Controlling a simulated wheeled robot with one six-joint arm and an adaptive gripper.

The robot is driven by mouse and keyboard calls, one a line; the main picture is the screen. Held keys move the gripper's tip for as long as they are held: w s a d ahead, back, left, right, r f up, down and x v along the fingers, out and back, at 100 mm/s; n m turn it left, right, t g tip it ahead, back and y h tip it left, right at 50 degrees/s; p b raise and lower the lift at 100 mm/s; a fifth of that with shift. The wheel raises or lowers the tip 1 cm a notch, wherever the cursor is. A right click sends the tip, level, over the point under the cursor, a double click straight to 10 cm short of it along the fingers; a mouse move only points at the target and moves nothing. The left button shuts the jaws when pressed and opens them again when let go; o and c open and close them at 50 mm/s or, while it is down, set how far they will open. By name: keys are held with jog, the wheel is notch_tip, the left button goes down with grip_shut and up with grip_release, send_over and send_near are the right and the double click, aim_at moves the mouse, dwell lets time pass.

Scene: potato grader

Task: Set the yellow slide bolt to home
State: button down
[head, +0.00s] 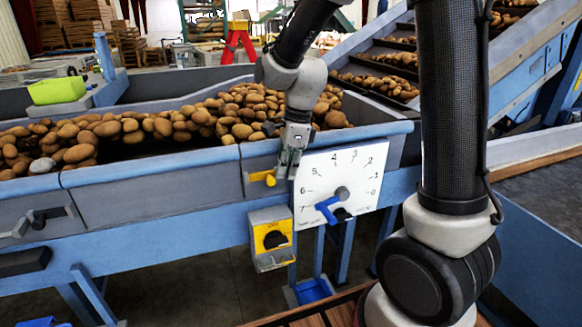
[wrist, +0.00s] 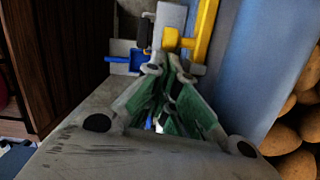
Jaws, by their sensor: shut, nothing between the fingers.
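The yellow slide bolt (head: 262,177) sits on the front wall of the potato trough, just left of the white dial plate. Its yellow knob and bar (wrist: 204,32) also show at the top of the wrist view. My gripper (head: 290,170) points down, shut and empty, immediately right of the bolt's knob in the head view. In the wrist view the closed fingertips (wrist: 172,62) lie just below the yellow knob. I cannot tell whether they touch it. The bolt's far end and any home mark are not clearly visible.
The dial plate (head: 345,165) with a blue pointer lever (head: 328,208) stands close right of my gripper. A yellow box with a black knob (head: 272,240) hangs below the bolt. Potatoes (head: 160,125) fill the trough behind. Open floor lies below the frame.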

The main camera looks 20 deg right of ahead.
aim_at(268, 181)
jog(key=a, duration=0.4)
jog(key=shift+a, duration=0.3)
jog(key=shift+d, duration=0.1)
